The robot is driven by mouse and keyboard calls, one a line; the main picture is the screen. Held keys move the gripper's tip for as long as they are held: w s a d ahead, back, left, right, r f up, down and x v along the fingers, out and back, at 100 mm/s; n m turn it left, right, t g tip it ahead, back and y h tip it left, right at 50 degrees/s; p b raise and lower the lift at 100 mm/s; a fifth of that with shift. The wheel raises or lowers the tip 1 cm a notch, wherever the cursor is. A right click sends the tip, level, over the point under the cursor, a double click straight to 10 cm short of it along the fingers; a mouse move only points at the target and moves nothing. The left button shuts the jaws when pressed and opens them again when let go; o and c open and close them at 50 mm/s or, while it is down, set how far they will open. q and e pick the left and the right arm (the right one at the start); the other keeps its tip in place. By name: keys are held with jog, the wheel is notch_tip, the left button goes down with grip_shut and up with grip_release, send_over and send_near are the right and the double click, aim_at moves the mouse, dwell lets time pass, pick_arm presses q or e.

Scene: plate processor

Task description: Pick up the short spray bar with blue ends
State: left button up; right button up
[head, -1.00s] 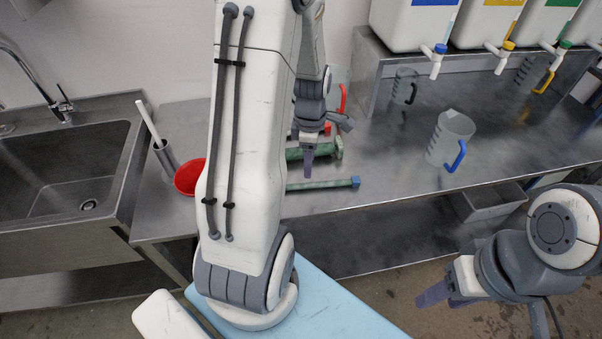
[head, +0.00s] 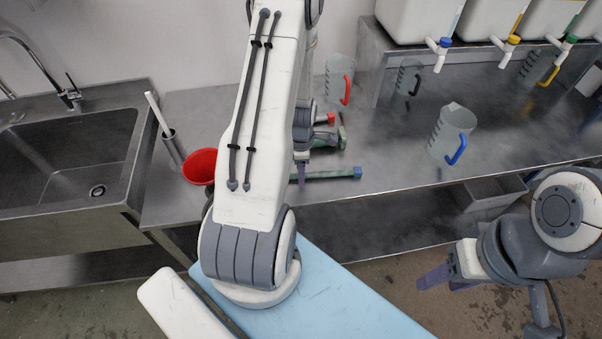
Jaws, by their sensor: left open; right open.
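A green bar with a blue end (head: 338,174) lies on the steel counter near its front edge, partly hidden behind my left arm; its left end is out of sight. My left gripper (head: 300,172) points down at the bar's visible left part, partly hidden by my arm; contact with the bar cannot be told. It is open. A second green bar (head: 328,140) with a dark end lies behind it, near a red-ended piece (head: 324,119). My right gripper (head: 434,280) is open and empty, in front of the counter at the right.
A jug with a blue handle (head: 452,132) stands on the counter to the right, and one with a red handle (head: 339,80) stands at the back. A red bowl (head: 200,166) and a sink (head: 65,160) are at the left.

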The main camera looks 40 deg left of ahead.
pick_arm(q)
jog(key=shift+f, duration=0.4)
grip_shut()
jog(key=shift+r, duration=0.15)
